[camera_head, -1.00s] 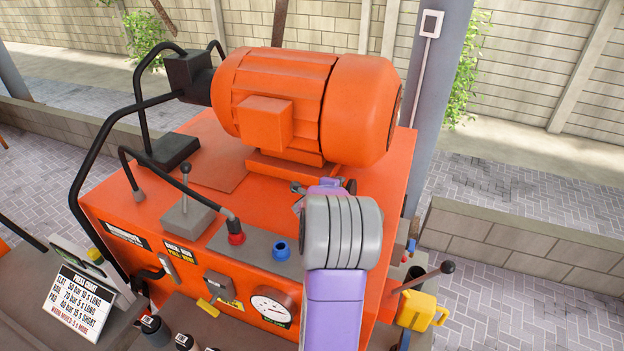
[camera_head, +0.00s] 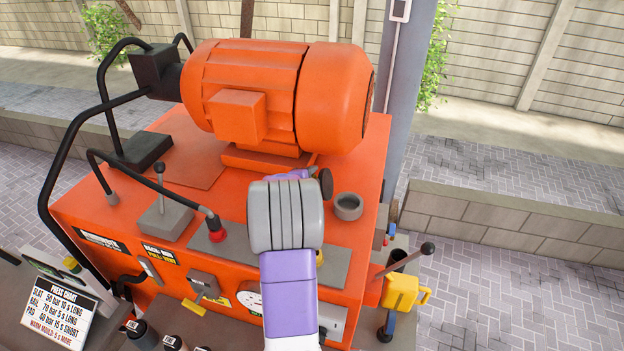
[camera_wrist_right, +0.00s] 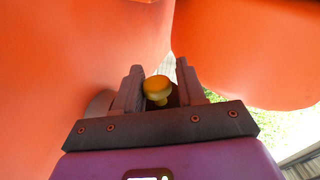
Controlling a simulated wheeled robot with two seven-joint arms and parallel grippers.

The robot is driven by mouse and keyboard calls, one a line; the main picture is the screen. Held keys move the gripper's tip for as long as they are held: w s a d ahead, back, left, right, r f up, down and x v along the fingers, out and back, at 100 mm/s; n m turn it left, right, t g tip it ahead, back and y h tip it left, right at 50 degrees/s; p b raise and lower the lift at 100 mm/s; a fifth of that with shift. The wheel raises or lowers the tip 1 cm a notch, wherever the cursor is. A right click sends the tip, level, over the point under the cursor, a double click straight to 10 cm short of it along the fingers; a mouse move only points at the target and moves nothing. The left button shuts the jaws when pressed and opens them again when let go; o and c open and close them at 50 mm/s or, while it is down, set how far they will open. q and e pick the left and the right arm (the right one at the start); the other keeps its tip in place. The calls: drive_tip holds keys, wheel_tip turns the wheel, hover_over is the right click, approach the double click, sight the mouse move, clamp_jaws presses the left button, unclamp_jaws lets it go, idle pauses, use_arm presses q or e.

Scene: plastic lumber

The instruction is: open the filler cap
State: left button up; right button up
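The filler opening (camera_head: 348,206) is a grey ring on the orange tank top, right of my right arm, and its hollow shows. A dark round disc, seemingly the filler cap (camera_head: 326,183), stands tilted behind and left of the ring, apart from it. My right gripper (camera_head: 300,175) is mostly hidden behind my grey wrist, beside the disc. In the right wrist view, a yellow knob (camera_wrist_right: 157,87) sits between the two separated fingers of the gripper (camera_wrist_right: 160,88); firm contact on both sides is unclear. My left gripper is out of view.
The orange motor (camera_head: 285,95) stands just behind my right gripper and closely limits room there. A lever (camera_head: 160,185) and a red knob (camera_head: 216,232) are to the left. A yellow can (camera_head: 402,291) and black-knobbed lever (camera_head: 427,248) are at the right.

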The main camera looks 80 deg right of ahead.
drive_tip(key=shift+o, duration=1)
drive_tip(key=shift+w+f, duration=0.1)
drive_tip(key=v, duration=0.7)
drive_tip(key=shift+a+p, duration=0.25)
drive_tip(key=shift+p, duration=0.05)
drive_tip(key=shift+w, duration=0.1)
